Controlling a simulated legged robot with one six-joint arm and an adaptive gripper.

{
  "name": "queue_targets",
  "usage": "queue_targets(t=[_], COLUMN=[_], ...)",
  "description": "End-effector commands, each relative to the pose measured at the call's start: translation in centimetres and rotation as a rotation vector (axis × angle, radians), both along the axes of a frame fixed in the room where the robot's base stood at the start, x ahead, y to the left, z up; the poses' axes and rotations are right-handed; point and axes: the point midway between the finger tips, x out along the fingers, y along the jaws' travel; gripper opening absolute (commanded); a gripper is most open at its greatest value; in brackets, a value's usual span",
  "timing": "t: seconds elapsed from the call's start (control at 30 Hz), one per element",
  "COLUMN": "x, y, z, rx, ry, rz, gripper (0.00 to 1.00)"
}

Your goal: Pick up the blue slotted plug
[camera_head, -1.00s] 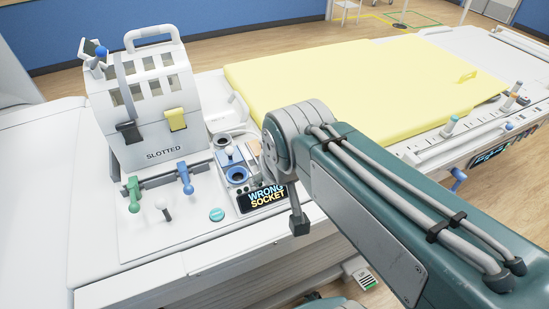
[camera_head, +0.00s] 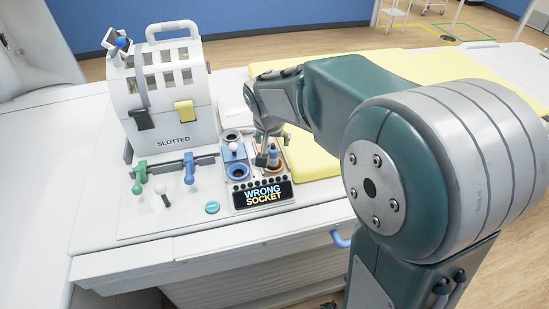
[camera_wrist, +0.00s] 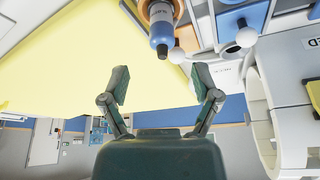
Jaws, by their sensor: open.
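A plug (camera_head: 273,156) with a blue top stands in the orange socket (camera_head: 281,170) on the console. In the wrist view the plug (camera_wrist: 161,25) is grey and blue with a small label, and its blue end points toward my gripper. The orange socket ring (camera_wrist: 149,8) surrounds its base. My gripper (camera_wrist: 161,83) is open and empty, its two fingers spread on either side of the plug's line and apart from it. In the head view my gripper (camera_head: 266,145) hangs close by the plug and partly hides it.
A blue socket (camera_head: 237,171) sits left of the orange one, above a "WRONG SOCKET" display (camera_head: 262,194). A white rack marked "SLOTTED" (camera_head: 172,128) stands to the left, with coloured levers (camera_head: 189,170) in front. A yellow pad (camera_head: 315,160) lies right and behind.

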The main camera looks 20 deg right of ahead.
Motion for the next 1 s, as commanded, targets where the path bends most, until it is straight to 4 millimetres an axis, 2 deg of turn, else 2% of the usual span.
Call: queue_targets(t=[0.1, 0.27, 0.53, 0.83, 0.87, 0.9, 0.97, 1.0], x=[0.6, 1.0, 2.6, 2.8, 2.8, 2.9, 2.9, 2.9], y=[-0.4, -0.5, -0.7, -0.8, -0.8, -0.8, -0.8, -0.8], z=[-1.5, -2.6, -6.2, -6.8, -6.8, -6.8, -6.8, -6.8], rx=[0.000, 0.001, 0.000, 0.001, 0.001, 0.001, 0.001, 0.002], ry=[0.001, 0.001, 0.002, -0.002, -0.002, -0.002, -0.002, -0.001], rz=[0.000, 0.000, 0.000, 0.001, 0.001, 0.001, 0.001, 0.001], gripper=[0.80, 0.80, 0.80, 0.80, 0.75, 0.57, 0.31, 0.13])
